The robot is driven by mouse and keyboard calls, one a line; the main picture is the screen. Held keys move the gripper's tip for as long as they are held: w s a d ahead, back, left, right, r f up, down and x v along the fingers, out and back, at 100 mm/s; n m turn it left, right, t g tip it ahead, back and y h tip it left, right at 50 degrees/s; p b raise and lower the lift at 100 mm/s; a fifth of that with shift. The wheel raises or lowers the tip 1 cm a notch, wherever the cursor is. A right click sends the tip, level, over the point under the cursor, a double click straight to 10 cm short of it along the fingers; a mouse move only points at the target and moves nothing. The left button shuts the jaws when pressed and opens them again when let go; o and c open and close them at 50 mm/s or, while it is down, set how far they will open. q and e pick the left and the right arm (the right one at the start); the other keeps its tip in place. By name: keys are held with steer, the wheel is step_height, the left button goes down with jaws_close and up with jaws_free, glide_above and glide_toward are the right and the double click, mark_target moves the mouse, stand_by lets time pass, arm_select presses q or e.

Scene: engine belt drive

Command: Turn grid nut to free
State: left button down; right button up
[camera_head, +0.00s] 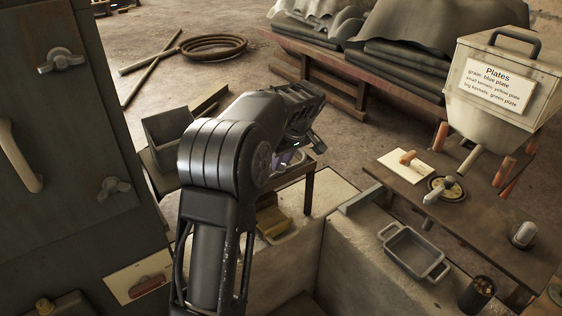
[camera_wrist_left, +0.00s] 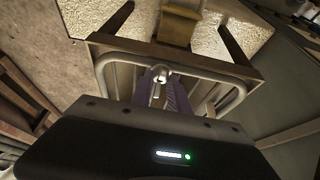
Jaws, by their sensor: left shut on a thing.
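My left arm reaches in from the bottom of the head view, and its gripper (camera_head: 290,158) is turned away and mostly hidden behind my own wrist. In the left wrist view the gripper's two fingers (camera_wrist_left: 164,98) are closed around a small shiny metal piece, which looks like the grid nut (camera_wrist_left: 160,77). A bent-tube metal frame with slats, which looks like the grid (camera_wrist_left: 232,97), lies around and behind the fingers. The nut's exact shape and threads are hidden by the fingers. My right gripper is not in view.
A dark cabinet door with wing nuts (camera_head: 61,60) stands at the left. A grey open box (camera_head: 168,128) is beside my arm. At the right are a bench (camera_head: 400,185), a hopper labelled Plates (camera_head: 490,125) and a metal tray (camera_head: 412,252). A coiled hose (camera_head: 213,47) lies behind.

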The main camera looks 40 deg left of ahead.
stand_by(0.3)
arm_select(q)
steer(key=c, duration=1.3)
jaws_free()
steer(key=b+v, duration=0.1)
steer(key=v, duration=0.6)
steer(key=shift+d+r, duration=0.2)
steer(key=shift+r, duration=0.2)
